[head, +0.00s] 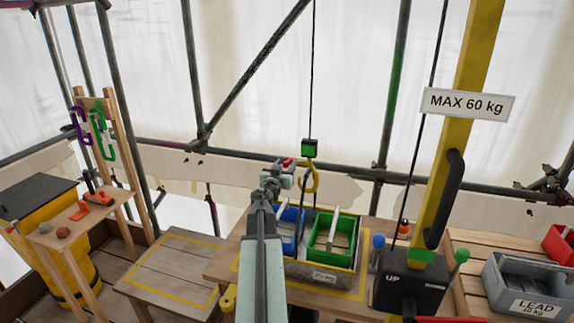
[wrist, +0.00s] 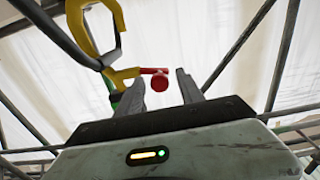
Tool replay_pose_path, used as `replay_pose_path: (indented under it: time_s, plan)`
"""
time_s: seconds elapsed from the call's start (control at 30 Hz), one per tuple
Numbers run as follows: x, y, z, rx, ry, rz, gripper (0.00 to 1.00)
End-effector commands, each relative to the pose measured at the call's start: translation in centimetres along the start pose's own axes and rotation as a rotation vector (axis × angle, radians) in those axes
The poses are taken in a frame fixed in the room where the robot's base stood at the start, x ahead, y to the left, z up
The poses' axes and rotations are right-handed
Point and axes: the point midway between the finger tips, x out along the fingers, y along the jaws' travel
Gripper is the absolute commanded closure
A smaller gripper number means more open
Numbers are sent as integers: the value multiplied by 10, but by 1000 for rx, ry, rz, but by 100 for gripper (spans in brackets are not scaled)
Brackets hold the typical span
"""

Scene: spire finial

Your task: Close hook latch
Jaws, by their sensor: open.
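The yellow hook (head: 313,178) hangs below a green block (head: 310,148) on a cable, above the blue and green bins. In the wrist view the hook (wrist: 97,32) is at the upper left. My gripper (head: 286,168) is just left of the hook in the head view. In the wrist view my gripper (wrist: 158,80) is open, and the knob appears between its fingers. I cannot tell whether either finger touches it.
A blue bin (head: 290,243) and a green bin (head: 322,250) stand on a tray beneath the hook. A yellow post (head: 466,75) with a "MAX 60 kg" sign rises at the right. A grey lead box (head: 510,272) is far right. Scaffold poles cross behind.

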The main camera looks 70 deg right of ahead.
Motion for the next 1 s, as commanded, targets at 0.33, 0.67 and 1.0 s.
replay_pose_path:
  time_s: [0.33, 0.67, 1.0]
  plan:
    - [14, 1, 0, 0, 0, 1, 58]
    - [14, 1, 0, -2, 0, 1, 100]
    - [14, 0, 6, -110, 0, 2, 100]
